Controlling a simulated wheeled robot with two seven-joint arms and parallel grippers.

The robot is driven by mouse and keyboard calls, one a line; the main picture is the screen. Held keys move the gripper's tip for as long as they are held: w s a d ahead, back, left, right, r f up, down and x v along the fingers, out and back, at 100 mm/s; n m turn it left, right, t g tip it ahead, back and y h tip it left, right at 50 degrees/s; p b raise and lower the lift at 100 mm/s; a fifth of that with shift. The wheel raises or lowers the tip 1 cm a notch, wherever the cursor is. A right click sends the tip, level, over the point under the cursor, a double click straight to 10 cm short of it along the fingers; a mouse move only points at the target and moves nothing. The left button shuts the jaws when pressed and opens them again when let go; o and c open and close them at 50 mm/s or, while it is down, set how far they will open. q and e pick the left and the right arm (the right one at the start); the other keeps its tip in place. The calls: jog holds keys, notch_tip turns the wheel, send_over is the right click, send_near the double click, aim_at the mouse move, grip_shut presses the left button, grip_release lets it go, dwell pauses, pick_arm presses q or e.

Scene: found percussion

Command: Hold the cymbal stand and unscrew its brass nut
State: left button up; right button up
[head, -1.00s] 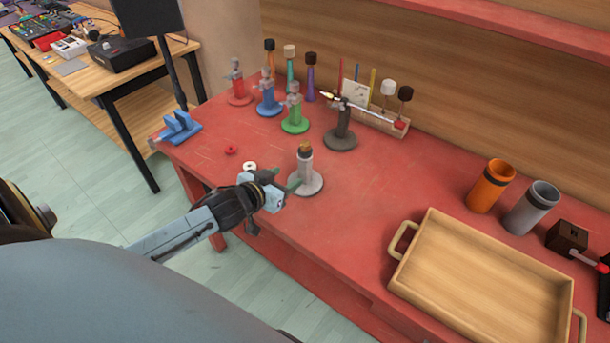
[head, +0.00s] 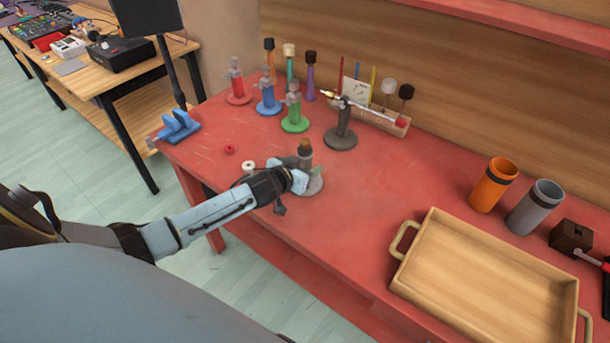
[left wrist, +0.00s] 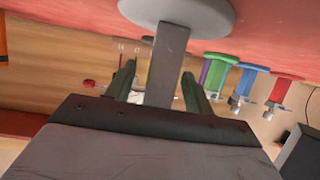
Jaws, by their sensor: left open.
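The cymbal stand is a grey post (head: 305,161) on a round grey base, upright near the front edge of the red table. Its brass nut (head: 305,145) sits on top of the post. My left gripper (head: 312,174) is at the post, low above the base, and hides part of it. In the left wrist view, which is upside down, the open fingers (left wrist: 160,84) lie on either side of the post (left wrist: 170,58), with gaps visible; the round base (left wrist: 180,10) is at the top. The nut is hidden there. My right gripper is not in view.
A white ring (head: 249,166) and a red ring (head: 230,149) lie left of the stand. Red, blue and green (head: 294,112) stands and a dark stand (head: 341,130) are behind. A wooden tray (head: 408,240) is at right. The table between is clear.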

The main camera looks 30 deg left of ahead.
aim_at(305, 141)
pick_arm(q)
grip_shut()
dwell(0.3)
notch_tip(305, 141, up, 10)
jog(key=shift+r+p, duration=0.1)
jog(key=shift+p, duration=0.9)
jog(key=c, duration=0.6)
grip_release()
jog(key=shift+c, duration=0.2)
grip_shut()
